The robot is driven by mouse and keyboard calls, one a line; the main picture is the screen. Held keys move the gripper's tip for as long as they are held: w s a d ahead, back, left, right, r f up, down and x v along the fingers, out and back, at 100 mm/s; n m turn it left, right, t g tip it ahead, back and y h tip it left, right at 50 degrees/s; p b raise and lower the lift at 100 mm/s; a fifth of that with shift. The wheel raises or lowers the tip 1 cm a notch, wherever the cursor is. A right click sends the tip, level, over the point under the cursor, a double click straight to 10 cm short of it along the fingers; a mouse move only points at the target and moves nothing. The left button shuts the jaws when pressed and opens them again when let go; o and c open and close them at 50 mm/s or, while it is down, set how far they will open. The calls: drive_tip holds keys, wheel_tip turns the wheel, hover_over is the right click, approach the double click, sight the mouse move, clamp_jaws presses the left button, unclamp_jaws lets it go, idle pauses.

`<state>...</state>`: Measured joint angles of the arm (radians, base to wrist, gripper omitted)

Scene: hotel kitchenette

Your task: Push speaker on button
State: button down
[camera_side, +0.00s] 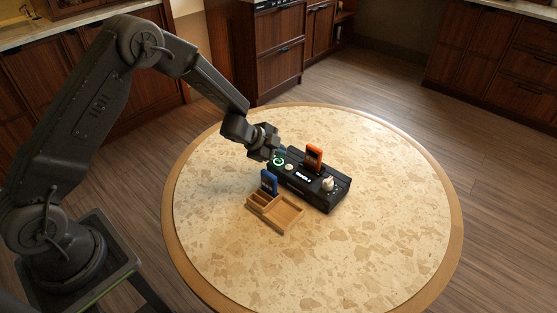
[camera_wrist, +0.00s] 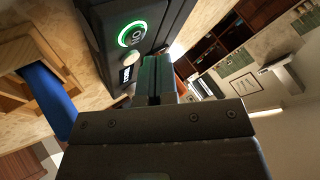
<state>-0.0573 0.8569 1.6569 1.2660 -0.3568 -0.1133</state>
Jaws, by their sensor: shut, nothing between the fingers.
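The black speaker (camera_side: 326,191) stands on the round table. Its power button (camera_side: 278,161) has a lit green ring at the left end of the front. The lit ring and button also show in the wrist view (camera_wrist: 131,34). A small lit display (camera_side: 303,176) and a pale knob (camera_side: 328,184) are on the same face. My gripper (camera_side: 279,153) is shut and empty, close to the button end of the speaker. In the wrist view its fingertips (camera_wrist: 155,66) are beside the button, not over it; contact cannot be told.
The round table (camera_side: 390,240) is otherwise clear. Wooden cabinets stand beyond it.

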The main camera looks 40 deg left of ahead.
drive_tip(key=shift+r, duration=2.75)
wheel_tip(320, 180, up, 10)
drive_tip(key=n+t+y, duration=0.2)
drive_tip(key=n+y, duration=0.1)
hover_over(279, 162)
drive_tip(key=s+a, duration=0.2)
drive_tip(key=s+a+r+n+y, duration=0.3)
drive_tip(key=s+r+n, duration=0.2)
drive_tip(key=s+r, duration=0.35)
drive_tip(key=s+d+r+n+g+h, duration=0.1)
drive_tip(key=s+d+n+g, duration=0.1)
drive_tip(key=s, duration=1)
drive_tip(key=s+d+r+n+g+h, duration=0.1)
drive_tip(key=s+d+r+n+g, duration=0.1)
drive_tip(key=s, duration=1)
drive_tip(key=shift+d+r+n+g, duration=0.15)
drive_tip(key=shift+d+n+g, duration=0.25)
drive_tip(key=shift+d+n, duration=0.5)
